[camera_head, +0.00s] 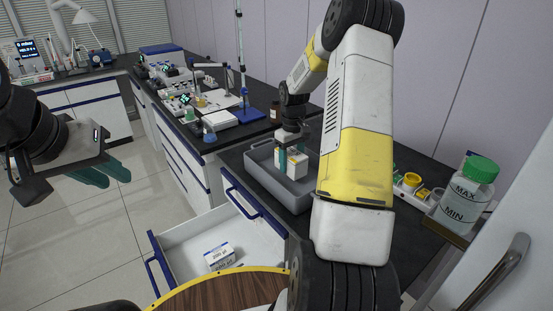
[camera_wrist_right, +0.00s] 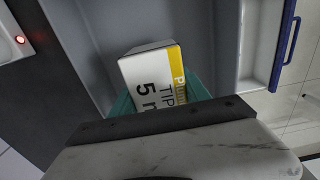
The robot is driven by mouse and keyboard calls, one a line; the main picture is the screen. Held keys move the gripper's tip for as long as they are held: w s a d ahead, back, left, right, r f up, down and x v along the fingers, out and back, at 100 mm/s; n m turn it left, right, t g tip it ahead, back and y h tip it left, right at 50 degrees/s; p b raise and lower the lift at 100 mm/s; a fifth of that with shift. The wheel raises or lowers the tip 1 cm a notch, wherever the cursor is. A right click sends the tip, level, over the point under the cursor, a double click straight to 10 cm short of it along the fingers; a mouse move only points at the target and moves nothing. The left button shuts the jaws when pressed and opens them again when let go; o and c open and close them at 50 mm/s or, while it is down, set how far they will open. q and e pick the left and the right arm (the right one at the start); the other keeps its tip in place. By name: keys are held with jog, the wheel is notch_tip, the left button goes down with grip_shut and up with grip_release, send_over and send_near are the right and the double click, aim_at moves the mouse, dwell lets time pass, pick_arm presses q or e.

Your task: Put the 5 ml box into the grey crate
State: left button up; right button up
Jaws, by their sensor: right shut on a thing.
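The 5 ml box (camera_head: 297,166) is white with a yellow band. My right gripper (camera_head: 291,160) is shut on it, with teal fingers on both sides, inside the outline of the grey crate (camera_head: 295,197) on the dark bench. In the right wrist view the box's "5 m" label (camera_wrist_right: 148,88) faces the camera, between the teal fingers (camera_wrist_right: 160,98), with the grey crate wall (camera_wrist_right: 75,40) around it. I cannot tell whether the box touches the crate floor. My left gripper (camera_head: 100,172) is at the left over the floor, empty, its teal fingers apart.
An open white drawer (camera_head: 190,240) below the bench holds a white and blue 200 µl box (camera_head: 220,256). A green-capped bottle (camera_head: 467,195) stands to the right. Bottles and lab equipment (camera_head: 215,100) crowd the bench behind. A round wooden surface (camera_head: 225,292) is at the front.

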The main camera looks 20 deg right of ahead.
jog(key=shift+f, duration=1.45)
jog(key=shift+f, duration=0.1)
jog(key=o, duration=1.5)
